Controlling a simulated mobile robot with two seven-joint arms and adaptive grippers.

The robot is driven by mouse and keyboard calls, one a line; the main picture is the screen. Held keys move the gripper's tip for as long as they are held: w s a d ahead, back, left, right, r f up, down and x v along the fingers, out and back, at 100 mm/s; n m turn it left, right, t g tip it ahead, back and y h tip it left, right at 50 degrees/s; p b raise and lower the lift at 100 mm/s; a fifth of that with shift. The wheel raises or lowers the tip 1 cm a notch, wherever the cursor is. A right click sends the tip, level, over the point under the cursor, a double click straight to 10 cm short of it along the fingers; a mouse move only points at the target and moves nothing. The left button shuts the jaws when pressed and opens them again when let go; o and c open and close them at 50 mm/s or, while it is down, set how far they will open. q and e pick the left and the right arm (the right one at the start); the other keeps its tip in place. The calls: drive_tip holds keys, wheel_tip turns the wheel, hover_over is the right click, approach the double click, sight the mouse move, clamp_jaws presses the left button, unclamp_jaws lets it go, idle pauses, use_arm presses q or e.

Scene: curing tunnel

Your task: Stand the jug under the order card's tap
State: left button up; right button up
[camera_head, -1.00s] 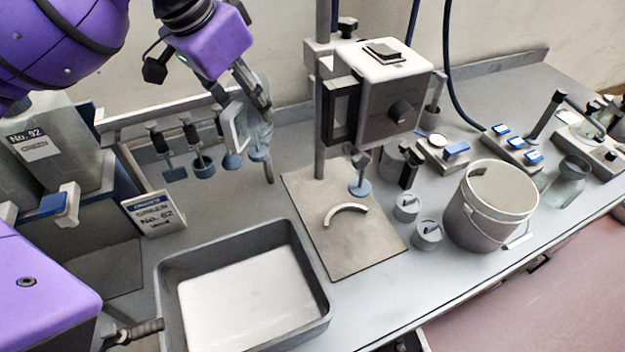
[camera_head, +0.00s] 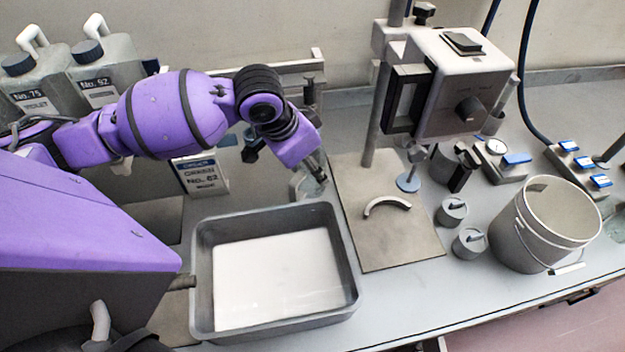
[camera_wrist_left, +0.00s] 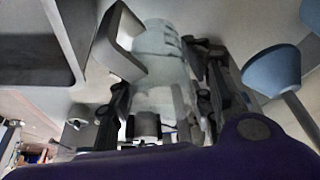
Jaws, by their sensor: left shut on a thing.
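The jug (camera_head: 304,186) is a pale, see-through vessel with a light handle. My left gripper (camera_head: 318,178) is shut on it, between the grey tray's back right corner and the press board. In the left wrist view the jug (camera_wrist_left: 160,70) lies between the fingers, its square handle (camera_wrist_left: 120,40) to the left. I cannot tell whether the jug touches the bench. The order card (camera_head: 201,177) stands behind the tray and seems to read "Green No. 62". Labelled containers, one "No. 75 Violet" (camera_head: 35,85) and another (camera_head: 100,75), stand back left. Their taps are hidden behind my left arm.
The grey tray (camera_head: 203,300) with a white bottom fills the front middle. Right of it are the press stand's board (camera_head: 395,245), a curved handle (camera_head: 388,204), small weights (camera_head: 452,210) and a bucket (camera_head: 515,235). The front right edge of the bench is clear.

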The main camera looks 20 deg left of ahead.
sight(311, 183)
use_arm(q)
wheel_tip(311, 183, down, 6)
drive_tip(key=shift+r, duration=0.15)
idle(0.3)
drive_tip(key=o, duration=1.2)
drive_tip(key=shift+c, duration=0.2)
